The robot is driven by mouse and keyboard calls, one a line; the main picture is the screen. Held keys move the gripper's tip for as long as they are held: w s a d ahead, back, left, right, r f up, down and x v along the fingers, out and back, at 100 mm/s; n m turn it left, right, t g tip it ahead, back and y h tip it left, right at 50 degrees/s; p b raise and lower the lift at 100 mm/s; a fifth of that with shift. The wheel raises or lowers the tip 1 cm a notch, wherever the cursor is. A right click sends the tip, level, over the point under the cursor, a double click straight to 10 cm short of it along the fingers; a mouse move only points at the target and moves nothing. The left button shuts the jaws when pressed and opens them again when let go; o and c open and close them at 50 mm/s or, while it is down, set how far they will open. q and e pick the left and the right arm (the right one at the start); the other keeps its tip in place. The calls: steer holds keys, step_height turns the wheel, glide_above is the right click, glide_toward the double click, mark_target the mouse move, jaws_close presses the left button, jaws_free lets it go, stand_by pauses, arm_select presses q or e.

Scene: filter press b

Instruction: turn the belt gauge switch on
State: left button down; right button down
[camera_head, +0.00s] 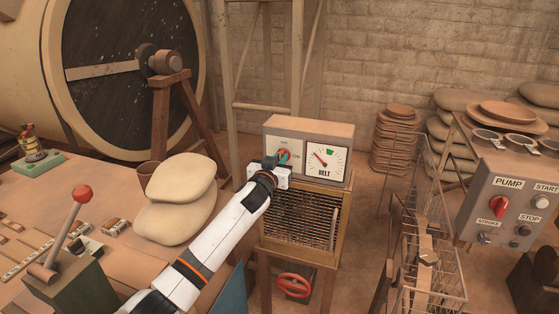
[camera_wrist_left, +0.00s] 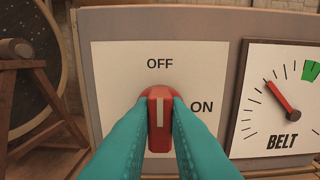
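The belt gauge box (camera_head: 310,130) stands on a wooden cabinet in the middle of the head view. In the left wrist view its switch is a red knob (camera_wrist_left: 160,120) with a white line pointing up at OFF; ON is printed to its right. The BELT dial (camera_wrist_left: 282,100) beside it has a red needle pointing up-left, away from the green zone. My left gripper (camera_head: 283,158) is at the switch, and its teal fingers (camera_wrist_left: 160,112) are closed against both sides of the knob. In the head view the gripper partly hides the switch. My right gripper is not in view.
A pump control box (camera_head: 515,205) stands at the right, with a wire cart (camera_head: 435,235) beside it. Stuffed sacks (camera_head: 180,180) and a red-knobbed lever (camera_head: 82,193) are on the left bench. A red handwheel (camera_head: 294,285) sits below the cabinet.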

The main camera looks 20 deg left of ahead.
arm_select(q)
steer(key=shift+m, duration=0.4)
steer(key=m+p, duration=0.1)
steer(key=m, duration=0.4)
steer(key=m+p, duration=0.1)
steer(key=m, duration=0.5)
steer(key=m+p, duration=0.2)
steer(key=m, duration=0.4)
steer(key=shift+d+f, duration=0.2)
steer(key=shift+f, duration=0.05)
stand_by(0.3)
steer(key=c, duration=1.4)
jaws_free()
steer(key=shift+s, duration=0.1)
steer(key=s, duration=1.2)
steer(key=shift+a+p, duration=0.2)
steer(key=shift+p, duration=0.2)
